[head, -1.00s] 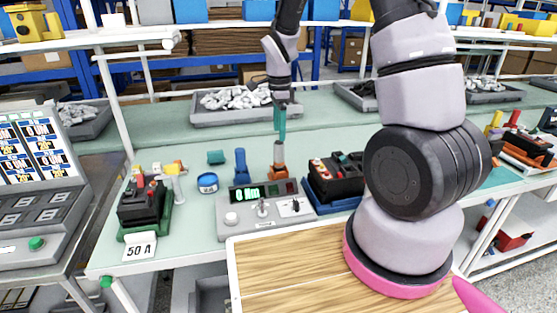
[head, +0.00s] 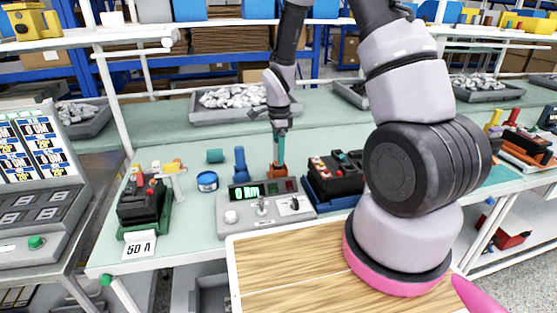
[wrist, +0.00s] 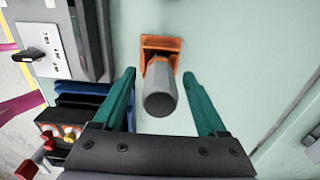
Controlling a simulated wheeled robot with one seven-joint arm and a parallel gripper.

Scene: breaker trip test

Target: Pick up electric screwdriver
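The electric screwdriver, as I take it, is the grey round-ended cylinder (wrist: 160,88) standing in an orange holder (wrist: 160,44) in the wrist view. In the head view the orange holder (head: 277,171) is on the green bench behind the torque meter. The screwdriver there is mostly hidden by my gripper (head: 279,143), which points down just above the holder. In the wrist view my gripper (wrist: 159,76) is open, with one teal finger on each side of the grey body. Gaps show between the fingers and the body.
The grey torque meter (head: 262,205) stands just in front of the holder. A black breaker on a blue base (head: 335,178) is close on the right. A blue upright object (head: 240,165) and a blue tape roll (head: 207,181) are on the left.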

